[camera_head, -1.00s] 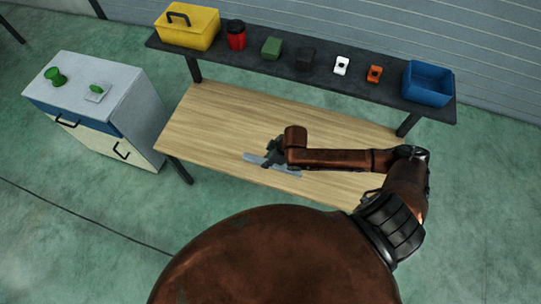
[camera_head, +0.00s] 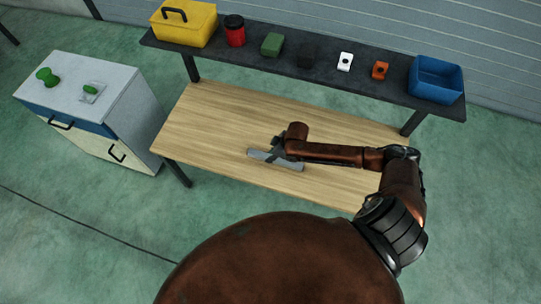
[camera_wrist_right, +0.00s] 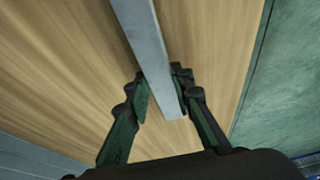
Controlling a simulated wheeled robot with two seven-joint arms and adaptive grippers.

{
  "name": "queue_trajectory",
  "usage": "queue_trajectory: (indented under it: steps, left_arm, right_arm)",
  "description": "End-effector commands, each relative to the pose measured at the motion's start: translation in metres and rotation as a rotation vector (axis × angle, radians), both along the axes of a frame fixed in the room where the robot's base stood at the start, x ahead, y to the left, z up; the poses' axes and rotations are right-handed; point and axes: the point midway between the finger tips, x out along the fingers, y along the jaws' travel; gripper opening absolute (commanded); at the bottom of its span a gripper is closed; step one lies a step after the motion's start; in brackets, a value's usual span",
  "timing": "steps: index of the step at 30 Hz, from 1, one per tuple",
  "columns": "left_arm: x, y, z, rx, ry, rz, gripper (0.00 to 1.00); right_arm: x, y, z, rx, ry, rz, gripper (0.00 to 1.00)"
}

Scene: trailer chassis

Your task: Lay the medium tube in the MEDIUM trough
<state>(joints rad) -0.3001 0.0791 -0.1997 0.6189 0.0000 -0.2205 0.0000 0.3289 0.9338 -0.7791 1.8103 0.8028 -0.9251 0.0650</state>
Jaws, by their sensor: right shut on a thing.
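A long straight grey tube (camera_head: 290,164) shows at the middle of the wooden table in the head view. My right gripper (camera_head: 273,155) is shut on it. In the right wrist view the tube (camera_wrist_right: 150,40) runs from the top edge down between the fingers of my right gripper (camera_wrist_right: 163,82), with a finger on each side. One end of the tube shows just past the fingers. I cannot tell whether the tube touches the table or is held just above it. I cannot make out a MEDIUM trough in either view. My left gripper is not in view.
The wooden table (camera_head: 215,120) is otherwise bare. Behind it a dark shelf (camera_head: 390,85) holds a yellow toolbox (camera_head: 190,30), a red can (camera_head: 234,35), several small blocks and a blue bin (camera_head: 436,80). A cabinet (camera_head: 130,100) with green items stands at left.

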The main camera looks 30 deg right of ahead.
Motion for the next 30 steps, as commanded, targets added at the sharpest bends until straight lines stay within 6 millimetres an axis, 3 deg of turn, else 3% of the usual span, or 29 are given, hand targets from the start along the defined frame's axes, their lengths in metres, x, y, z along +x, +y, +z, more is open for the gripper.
queue_trajectory:
  steps: [8, 9, 16, 25, 30]
  left_arm:
    - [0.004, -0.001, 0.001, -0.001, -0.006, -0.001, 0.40]
    - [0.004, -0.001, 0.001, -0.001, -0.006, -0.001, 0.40]
    - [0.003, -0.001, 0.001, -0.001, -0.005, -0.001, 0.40]
    - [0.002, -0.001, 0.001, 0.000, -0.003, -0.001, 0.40]
    - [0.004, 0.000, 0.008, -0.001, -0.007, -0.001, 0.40]
  right_arm:
    - [0.001, 0.000, 0.000, 0.000, -0.003, 0.000, 0.00]
    - [0.000, 0.000, -0.001, -0.001, -0.001, 0.000, 0.23]
    - [0.000, 0.000, -0.001, -0.001, -0.001, 0.000, 0.39]
    - [0.001, 0.000, 0.001, -0.001, -0.002, 0.000, 0.39]
    - [-0.004, -0.005, 0.021, -0.002, -0.004, 0.000, 0.39]
